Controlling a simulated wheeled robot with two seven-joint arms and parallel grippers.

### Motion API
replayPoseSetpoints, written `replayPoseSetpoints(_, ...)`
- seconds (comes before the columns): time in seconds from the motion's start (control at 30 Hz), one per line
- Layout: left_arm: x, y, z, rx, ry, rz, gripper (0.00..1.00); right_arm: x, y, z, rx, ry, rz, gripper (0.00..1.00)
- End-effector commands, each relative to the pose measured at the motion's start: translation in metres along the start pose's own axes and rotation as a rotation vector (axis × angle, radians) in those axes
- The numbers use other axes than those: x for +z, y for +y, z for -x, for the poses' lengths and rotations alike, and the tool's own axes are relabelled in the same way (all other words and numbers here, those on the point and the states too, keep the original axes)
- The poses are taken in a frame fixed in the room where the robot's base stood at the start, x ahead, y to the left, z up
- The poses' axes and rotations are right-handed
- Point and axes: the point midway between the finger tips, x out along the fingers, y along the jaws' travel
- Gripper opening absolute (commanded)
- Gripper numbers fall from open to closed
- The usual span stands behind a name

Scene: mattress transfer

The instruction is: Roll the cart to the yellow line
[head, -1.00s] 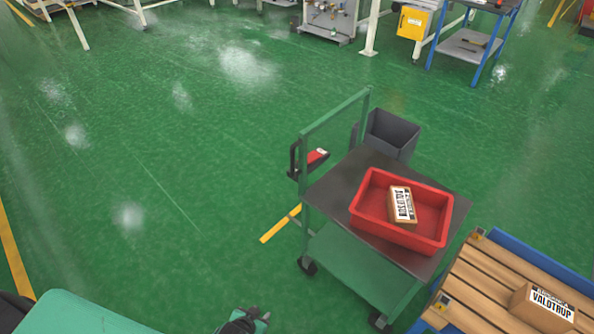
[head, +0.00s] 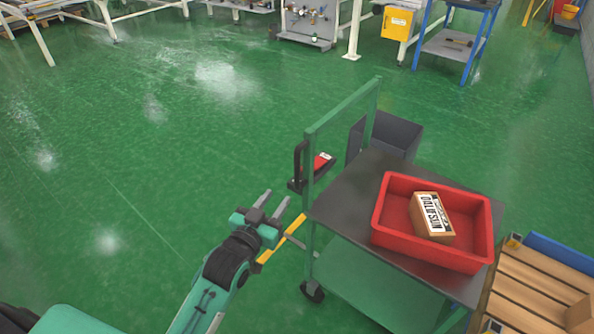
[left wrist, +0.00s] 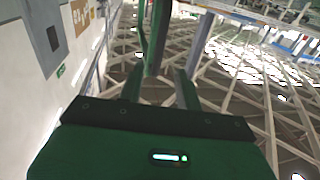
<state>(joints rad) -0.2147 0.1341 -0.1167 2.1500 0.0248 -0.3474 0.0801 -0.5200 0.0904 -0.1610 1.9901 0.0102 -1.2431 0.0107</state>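The cart (head: 345,190) has a green frame, a dark top, a lower green shelf and a raised green handle frame (head: 342,112) at its far left end. A red tray (head: 400,247) with a small labelled box (head: 431,216) sits on top. A short yellow line (head: 264,257) shows on the floor left of the cart, partly hidden by my left gripper. My left gripper (head: 277,199) is open and empty, left of the handle frame and apart from it in the head view. In the left wrist view its fingers (left wrist: 160,85) are spread, with a green post (left wrist: 158,35) beyond them. My right gripper is out of view.
A dark grey bin (head: 395,135) stands behind the cart. A black holder with a red part (head: 312,172) is by the handle frame. A slatted wooden platform (head: 530,285) with a blue edge is close at right. Green floor to the left is clear; workbenches line the back.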

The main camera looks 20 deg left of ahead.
Motion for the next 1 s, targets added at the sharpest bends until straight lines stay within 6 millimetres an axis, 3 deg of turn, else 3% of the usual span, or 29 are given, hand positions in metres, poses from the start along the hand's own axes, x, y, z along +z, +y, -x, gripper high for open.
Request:
replayPoseSetpoints(0.6,-0.001,0.000,-0.102,0.000,0.001,0.000,0.35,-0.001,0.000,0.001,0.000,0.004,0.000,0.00)
replayPoseSetpoints(0.8,0.001,0.000,-0.121,-0.001,-0.001,0.000,0.35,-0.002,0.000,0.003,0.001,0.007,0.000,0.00)
replayPoseSetpoints(1.0,0.000,0.000,-0.126,-0.001,0.000,0.000,0.35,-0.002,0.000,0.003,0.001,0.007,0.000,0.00)
